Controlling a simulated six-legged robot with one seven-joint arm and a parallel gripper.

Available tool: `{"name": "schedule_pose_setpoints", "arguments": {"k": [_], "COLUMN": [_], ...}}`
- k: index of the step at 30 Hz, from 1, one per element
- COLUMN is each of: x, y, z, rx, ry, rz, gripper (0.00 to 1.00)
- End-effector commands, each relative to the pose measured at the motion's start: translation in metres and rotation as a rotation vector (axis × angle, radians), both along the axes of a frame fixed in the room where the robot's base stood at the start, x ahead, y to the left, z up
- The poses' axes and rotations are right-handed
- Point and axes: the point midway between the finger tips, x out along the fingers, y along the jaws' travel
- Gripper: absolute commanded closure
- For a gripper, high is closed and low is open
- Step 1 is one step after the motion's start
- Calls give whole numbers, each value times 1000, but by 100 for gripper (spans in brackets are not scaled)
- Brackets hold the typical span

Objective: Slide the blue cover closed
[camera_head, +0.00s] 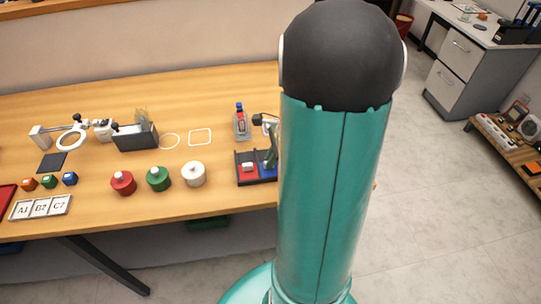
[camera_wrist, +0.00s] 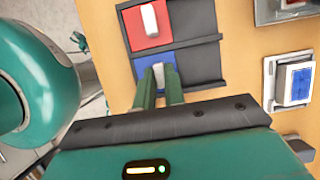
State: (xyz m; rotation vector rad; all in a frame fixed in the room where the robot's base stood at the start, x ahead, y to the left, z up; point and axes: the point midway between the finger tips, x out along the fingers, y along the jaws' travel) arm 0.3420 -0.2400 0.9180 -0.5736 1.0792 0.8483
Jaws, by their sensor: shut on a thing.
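The blue cover (camera_wrist: 142,64) lies in a black track frame (camera_wrist: 203,61), at the left end of its track in the wrist view. Bare dark track shows to its right. Its white handle (camera_wrist: 158,70) stands between the two green fingers of my gripper (camera_wrist: 158,77), which is shut on it. In the head view, part of the blue cover (camera_head: 266,172) shows in the black frame (camera_head: 245,183), beside my arm. My gripper (camera_head: 271,160) is there too, mostly hidden behind my arm.
A red cover (camera_wrist: 140,38) with a white handle (camera_wrist: 150,17) sits in the neighbouring track. A device with a blue screen (camera_wrist: 299,80) stands to the right in the wrist view. Red, green and white round knobs (camera_head: 158,178) stand left of the frame in the head view.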

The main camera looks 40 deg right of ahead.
Motion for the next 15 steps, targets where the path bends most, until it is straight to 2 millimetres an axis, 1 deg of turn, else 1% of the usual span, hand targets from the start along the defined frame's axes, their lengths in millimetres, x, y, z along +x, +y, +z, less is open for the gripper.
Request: {"name": "schedule_pose_setpoints", "arguments": {"k": [1, 4, 12, 15], "x": [-3, -3, -2, -2], "y": [2, 2, 1, 0], "z": [-1, -1, -1, 3], "rx": [8, 9, 6, 4], "ry": [8, 7, 5, 4], "rz": [3, 2, 2, 1], "gripper": [87, 67, 66, 66]}}
